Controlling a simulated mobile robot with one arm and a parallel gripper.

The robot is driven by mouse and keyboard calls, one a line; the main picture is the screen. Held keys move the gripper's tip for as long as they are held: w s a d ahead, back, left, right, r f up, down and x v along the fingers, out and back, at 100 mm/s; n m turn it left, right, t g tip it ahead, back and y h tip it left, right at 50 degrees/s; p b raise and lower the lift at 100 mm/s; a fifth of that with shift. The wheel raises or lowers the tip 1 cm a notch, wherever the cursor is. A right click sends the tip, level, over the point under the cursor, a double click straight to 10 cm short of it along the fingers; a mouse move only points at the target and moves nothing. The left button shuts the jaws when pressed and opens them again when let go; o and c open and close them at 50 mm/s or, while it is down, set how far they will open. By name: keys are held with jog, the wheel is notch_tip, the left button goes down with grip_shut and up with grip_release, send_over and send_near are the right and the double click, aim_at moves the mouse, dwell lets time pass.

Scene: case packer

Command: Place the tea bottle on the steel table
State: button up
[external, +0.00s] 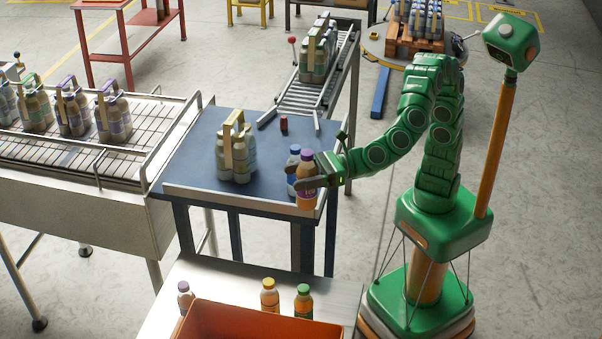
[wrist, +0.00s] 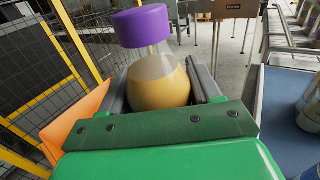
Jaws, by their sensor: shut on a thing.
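My gripper (external: 312,181) is shut on an amber bottle with a purple cap, which looks like the tea bottle (external: 306,197). The bottle is upright at the front right edge of the blue table; I cannot tell whether its base touches anything. In the wrist view the purple cap and tan body of the tea bottle (wrist: 158,75) stand between the two grey fingers. The steel table (external: 215,276) is in the foreground, in front of the blue table and lower in the picture. Its surface is partly covered by an orange crate.
A blue-capped bottle (external: 293,160) stands close behind the held one on the blue table (external: 190,160), near a bottle pack (external: 237,160). Yellow-capped (external: 269,296) and green-capped (external: 303,301) bottles and a small purple-capped one (external: 185,297) stand behind the orange crate (external: 240,318).

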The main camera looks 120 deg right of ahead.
aim_at(315, 205)
jog(key=s+a+f+h, duration=0.1)
jog(key=f, duration=0.2)
jog(key=s+a+f+m+h, duration=0.1)
jog(key=f, duration=0.2)
jog(key=s+a+f+m+g+h, duration=0.1)
jog(key=f, duration=0.2)
jog(key=s+d+f+m+g+h, duration=0.1)
jog(key=s+f+m+g+h, duration=0.4)
jog(key=s+f, duration=0.65)
jog(key=w+a+f+t+h, duration=0.1)
jog(key=w+a+f, duration=0.2)
jog(key=w+f, duration=0.9)
jog(key=shift+w, duration=0.5)
jog(key=shift+a+f, duration=0.1)
jog(key=shift+f, duration=0.15)
jog(key=o, duration=1.3)
jog(key=shift+c, duration=0.2)
